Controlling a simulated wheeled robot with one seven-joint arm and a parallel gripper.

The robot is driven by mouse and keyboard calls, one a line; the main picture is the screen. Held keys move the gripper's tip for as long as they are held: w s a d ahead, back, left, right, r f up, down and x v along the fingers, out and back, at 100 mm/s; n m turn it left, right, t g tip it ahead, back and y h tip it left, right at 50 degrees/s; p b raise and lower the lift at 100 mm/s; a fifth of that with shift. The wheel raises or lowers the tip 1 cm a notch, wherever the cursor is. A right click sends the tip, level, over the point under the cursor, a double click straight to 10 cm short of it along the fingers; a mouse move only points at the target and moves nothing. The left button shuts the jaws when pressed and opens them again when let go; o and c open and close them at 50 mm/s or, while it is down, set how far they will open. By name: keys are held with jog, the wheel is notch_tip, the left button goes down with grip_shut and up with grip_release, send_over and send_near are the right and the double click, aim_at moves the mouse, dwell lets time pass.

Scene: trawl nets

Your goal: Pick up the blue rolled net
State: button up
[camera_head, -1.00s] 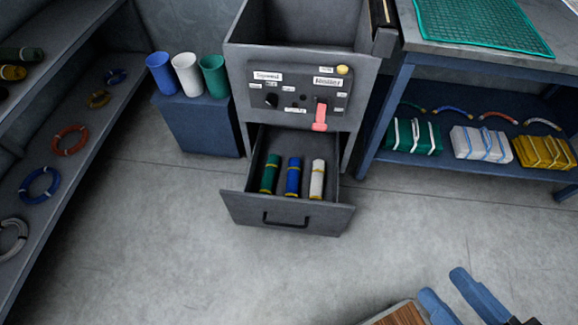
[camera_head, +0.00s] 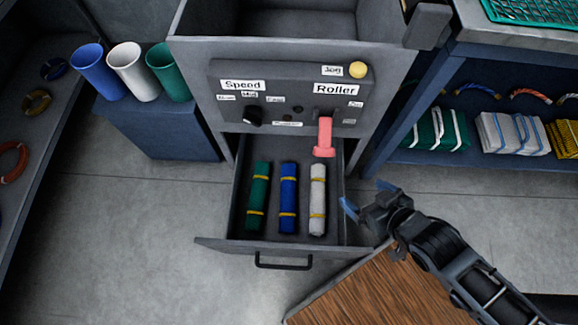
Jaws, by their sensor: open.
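The blue rolled net (camera_head: 288,197) lies in the open drawer (camera_head: 215,246), bound with yellow bands. It is between a green rolled net (camera_head: 258,196) on its left and a white rolled net (camera_head: 318,199) on its right. My gripper (camera_head: 366,197) is open and empty. In the picture it is just right of the drawer, past the white roll, with its blue fingers spread. It is apart from the blue roll. Its height over the drawer is hard to tell.
Above the drawer is a control panel (camera_head: 225,105) with a red lever (camera_head: 324,138). The drawer has a black handle (camera_head: 283,265). A blue-framed shelf with net bundles (camera_head: 514,134) stands right. Blue, white and green cups (camera_head: 133,72) stand left. A wooden surface (camera_head: 385,292) is at lower right.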

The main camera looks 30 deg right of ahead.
jog(key=w+d+f+m+g+b, duration=0.1)
jog(key=w+f+b, duration=0.1)
jog(key=w+f, duration=0.35)
jog(key=w+d+f+g+b, duration=0.1)
jog(key=w+f+g+b, duration=0.15)
jog(key=f, duration=0.55)
jog(key=m+g+b, duration=0.4)
jog(key=g+b, duration=0.2)
jog(key=b, duration=0.6)
send_over(289, 182)
jog(key=shift+y, duration=0.4)
jog(key=f, duration=1.6)
jog(key=shift+s+a+f, duration=0.2)
jog(key=shift+s+f, duration=0.05)
jog(key=shift+s, duration=0.15)
jog(key=shift+w+a+f, duration=0.1)
jog(key=shift+f, duration=0.05)
jog(key=f+b, duration=0.1)
jog(key=f, duration=0.1)
jog(key=f+b, duration=0.2)
jog(key=f, duration=0.1)
jog(key=f+b, duration=0.2)
jog(key=shift+w+f, duration=0.2)
jog(key=shift+w, duration=0.05)
jog(key=shift+d, duration=0.2)
jog(key=shift+r, duration=0.1)
jog(key=c, duration=1.6)
